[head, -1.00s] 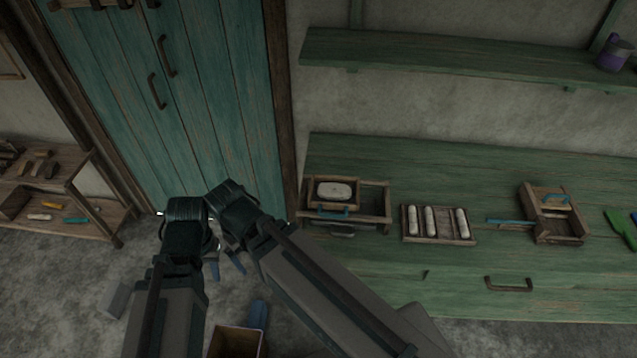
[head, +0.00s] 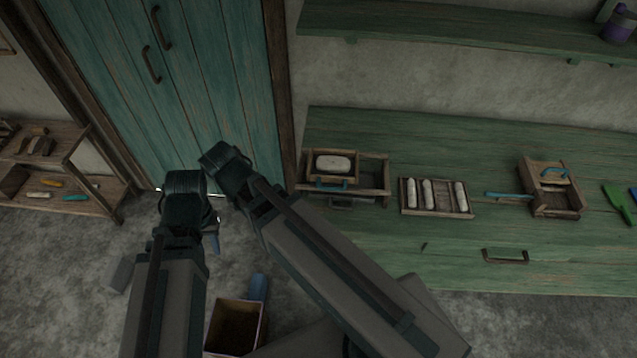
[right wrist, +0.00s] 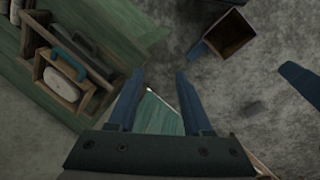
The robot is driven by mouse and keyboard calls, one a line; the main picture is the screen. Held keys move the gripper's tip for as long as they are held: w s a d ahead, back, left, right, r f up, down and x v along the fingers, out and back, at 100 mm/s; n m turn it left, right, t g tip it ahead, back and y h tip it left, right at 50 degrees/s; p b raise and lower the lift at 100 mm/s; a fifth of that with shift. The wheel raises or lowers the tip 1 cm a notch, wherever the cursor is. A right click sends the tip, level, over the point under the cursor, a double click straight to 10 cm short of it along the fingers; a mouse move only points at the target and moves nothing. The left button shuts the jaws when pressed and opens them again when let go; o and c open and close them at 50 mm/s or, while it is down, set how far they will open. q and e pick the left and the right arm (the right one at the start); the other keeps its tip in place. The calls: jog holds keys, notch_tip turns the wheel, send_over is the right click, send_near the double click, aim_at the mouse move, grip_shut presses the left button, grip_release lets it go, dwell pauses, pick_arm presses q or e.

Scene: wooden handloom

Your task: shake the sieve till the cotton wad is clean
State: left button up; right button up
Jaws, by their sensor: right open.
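The sieve (head: 333,183) is a small wooden frame with a blue handle. It sits at the left of a larger wooden box (head: 373,170) on the green counter. The pale cotton wad (head: 333,163) lies in it; dirt on it is too small to tell. Both show at the left of the right wrist view, the wad (right wrist: 65,87) beside the blue handle. My right gripper (right wrist: 162,80) is open and empty, apart from the sieve, left of it in the head view. My left gripper (head: 190,200) hangs left of that; its jaws are mostly hidden.
Right of the sieve on the counter (head: 400,255) are a tray of white rolls (head: 435,211), a wooden box with a blue-handled tool (head: 551,200) and a green tool (head: 618,205). An open bin (head: 237,325) stands on the floor. A teal door (head: 195,100) stands behind my arms.

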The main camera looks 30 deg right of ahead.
aim_at(317, 187)
jog(key=w+d+m+h, duration=0.1)
jog(key=w+d+m, duration=0.1)
jog(key=w, duration=0.1)
jog(key=w+d+r+m+h, duration=0.1)
jog(key=w+d+m, duration=0.2)
jog(key=w+d+m+h+b, duration=0.1)
jog(key=w+d+m, duration=0.1)
jog(key=w+m, duration=0.1)
jog(key=shift+w+d+r+h, duration=0.1)
jog(key=shift+d+r+h, duration=0.15)
jog(key=shift+r+h, duration=0.15)
grip_shut()
jog(key=shift+m, duration=0.6)
jog(key=b+x, duration=0.6)
jog(key=x, duration=0.1)
jog(key=b+x, duration=0.3)
jog(key=shift+w+d+f, duration=0.1)
jog(key=shift+w+d, duration=0.25)
jog(key=shift+d, duration=0.25)
jog(key=shift+s+d, duration=1.2)
jog(key=shift+d, duration=0.3)
